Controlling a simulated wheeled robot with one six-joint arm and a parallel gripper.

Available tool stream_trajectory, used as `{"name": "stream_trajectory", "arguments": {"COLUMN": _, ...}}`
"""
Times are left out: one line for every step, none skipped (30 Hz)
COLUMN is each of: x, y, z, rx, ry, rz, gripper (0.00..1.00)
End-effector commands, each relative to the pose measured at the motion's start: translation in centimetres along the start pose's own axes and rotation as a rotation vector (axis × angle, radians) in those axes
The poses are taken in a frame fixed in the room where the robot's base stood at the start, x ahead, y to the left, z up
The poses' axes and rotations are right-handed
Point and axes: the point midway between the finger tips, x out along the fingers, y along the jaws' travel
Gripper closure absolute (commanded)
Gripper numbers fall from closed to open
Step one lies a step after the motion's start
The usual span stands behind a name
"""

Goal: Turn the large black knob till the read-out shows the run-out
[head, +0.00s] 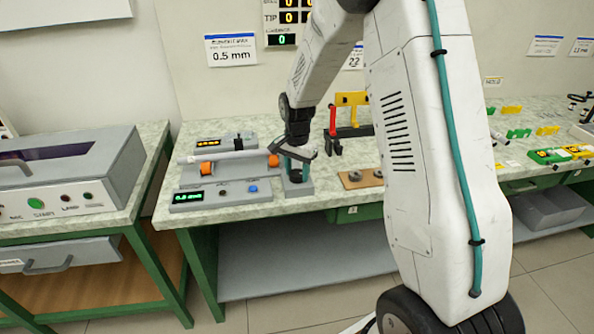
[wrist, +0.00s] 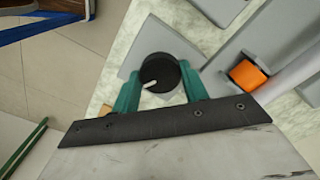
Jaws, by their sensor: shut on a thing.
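The large black knob (wrist: 154,82) is in the wrist view, round, with a white pointer line aimed toward the lower left. My gripper (wrist: 159,68) has its green fingers on either side of the knob, shut on it. In the head view my gripper (head: 296,166) is low over the grey knob block (head: 299,189) at the right end of the bench device; the knob is partly hidden there. The read-out (head: 187,197) is lit with green digits on the front panel, too small to read surely. A pale rod (head: 232,154) lies across orange rollers (head: 207,168).
A blue button (head: 253,189) sits on the panel left of the knob block. A red and yellow stand (head: 350,118) and a brown board with round parts (head: 361,179) are to the right. A grey lidded machine (head: 75,175) stands on the left bench.

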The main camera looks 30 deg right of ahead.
Motion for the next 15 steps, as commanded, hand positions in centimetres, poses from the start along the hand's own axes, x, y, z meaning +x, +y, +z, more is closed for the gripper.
{"name": "stream_trajectory", "arguments": {"x": -0.10, "y": -0.09, "z": -0.07, "rx": 0.034, "ry": 0.002, "rz": -0.003, "gripper": 0.79}}
{"name": "stream_trajectory", "arguments": {"x": -0.10, "y": -0.09, "z": -0.08, "rx": 0.057, "ry": 0.002, "rz": -0.003, "gripper": 0.79}}
{"name": "stream_trajectory", "arguments": {"x": -0.10, "y": -0.09, "z": -0.08, "rx": 0.085, "ry": 0.002, "rz": -0.003, "gripper": 0.79}}
{"name": "stream_trajectory", "arguments": {"x": -0.10, "y": -0.10, "z": -0.08, "rx": 0.106, "ry": 0.002, "rz": -0.003, "gripper": 0.79}}
{"name": "stream_trajectory", "arguments": {"x": -0.10, "y": -0.10, "z": -0.08, "rx": 0.124, "ry": 0.002, "rz": -0.003, "gripper": 0.79}}
{"name": "stream_trajectory", "arguments": {"x": -0.10, "y": -0.10, "z": -0.08, "rx": 0.148, "ry": 0.002, "rz": -0.003, "gripper": 0.79}}
{"name": "stream_trajectory", "arguments": {"x": -0.10, "y": -0.10, "z": -0.08, "rx": 0.165, "ry": 0.002, "rz": -0.003, "gripper": 0.79}}
{"name": "stream_trajectory", "arguments": {"x": -0.10, "y": -0.11, "z": -0.08, "rx": 0.180, "ry": 0.002, "rz": -0.003, "gripper": 0.79}}
{"name": "stream_trajectory", "arguments": {"x": -0.10, "y": -0.11, "z": -0.08, "rx": 0.200, "ry": 0.002, "rz": -0.003, "gripper": 0.79}}
{"name": "stream_trajectory", "arguments": {"x": -0.10, "y": -0.11, "z": -0.08, "rx": 0.212, "ry": 0.002, "rz": -0.003, "gripper": 0.79}}
{"name": "stream_trajectory", "arguments": {"x": -0.10, "y": -0.11, "z": -0.08, "rx": 0.224, "ry": 0.002, "rz": -0.003, "gripper": 0.79}}
{"name": "stream_trajectory", "arguments": {"x": -0.10, "y": -0.11, "z": -0.08, "rx": 0.238, "ry": 0.002, "rz": -0.003, "gripper": 0.79}}
{"name": "stream_trajectory", "arguments": {"x": -0.10, "y": -0.11, "z": -0.09, "rx": 0.247, "ry": 0.002, "rz": -0.003, "gripper": 0.79}}
{"name": "stream_trajectory", "arguments": {"x": -0.10, "y": -0.11, "z": -0.09, "rx": 0.256, "ry": 0.002, "rz": -0.003, "gripper": 0.79}}
{"name": "stream_trajectory", "arguments": {"x": -0.10, "y": -0.11, "z": -0.09, "rx": 0.265, "ry": 0.002, "rz": -0.003, "gripper": 0.79}}
